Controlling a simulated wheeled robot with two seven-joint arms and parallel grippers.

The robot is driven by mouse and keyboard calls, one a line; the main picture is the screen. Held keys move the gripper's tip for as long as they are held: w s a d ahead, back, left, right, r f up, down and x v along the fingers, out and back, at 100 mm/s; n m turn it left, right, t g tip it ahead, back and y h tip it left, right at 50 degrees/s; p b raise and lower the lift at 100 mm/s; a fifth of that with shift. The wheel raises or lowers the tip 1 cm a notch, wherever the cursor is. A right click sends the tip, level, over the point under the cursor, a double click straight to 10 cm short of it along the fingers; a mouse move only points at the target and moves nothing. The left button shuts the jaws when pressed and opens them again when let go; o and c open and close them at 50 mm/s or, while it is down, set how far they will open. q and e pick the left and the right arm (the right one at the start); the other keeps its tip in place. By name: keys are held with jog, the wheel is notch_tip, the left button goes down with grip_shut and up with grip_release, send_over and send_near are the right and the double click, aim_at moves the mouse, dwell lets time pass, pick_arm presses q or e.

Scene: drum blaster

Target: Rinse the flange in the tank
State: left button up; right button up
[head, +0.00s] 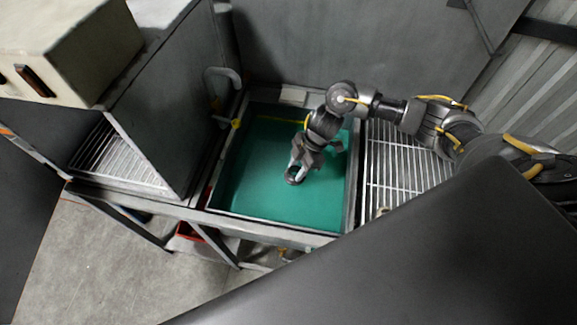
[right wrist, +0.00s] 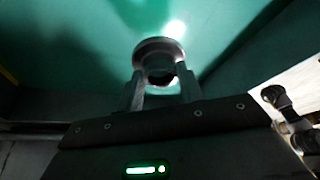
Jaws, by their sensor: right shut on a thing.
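The flange (head: 294,174) is a small dark metal ring. My right gripper (head: 296,168) is shut on it and holds it over the tank (head: 353,190), within its rim as seen from above. The tank holds green liquid or has a green inside; I cannot tell whether the flange touches the liquid. In the right wrist view the flange (right wrist: 159,52) sits between the two fingertips (right wrist: 160,80), its round opening facing the camera, with green behind it. My left gripper is not in view.
A metal rack (head: 405,180) lies right of the tank. A grey booth (head: 165,90) with a grated floor stands to the left, with a beige box (head: 75,45) on top. A curved pipe (head: 222,75) rises at the tank's back left corner. A grey wall is behind.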

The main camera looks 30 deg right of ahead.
aim_at(297, 169)
notch_tip(297, 169, up, 7)
jog(key=p, duration=0.6)
jog(key=shift+r, duration=0.1)
notch_tip(297, 169, up, 2)
jog(key=shift+r+p, duration=0.25)
jog(key=shift+p, duration=0.3)
dwell(0.4)
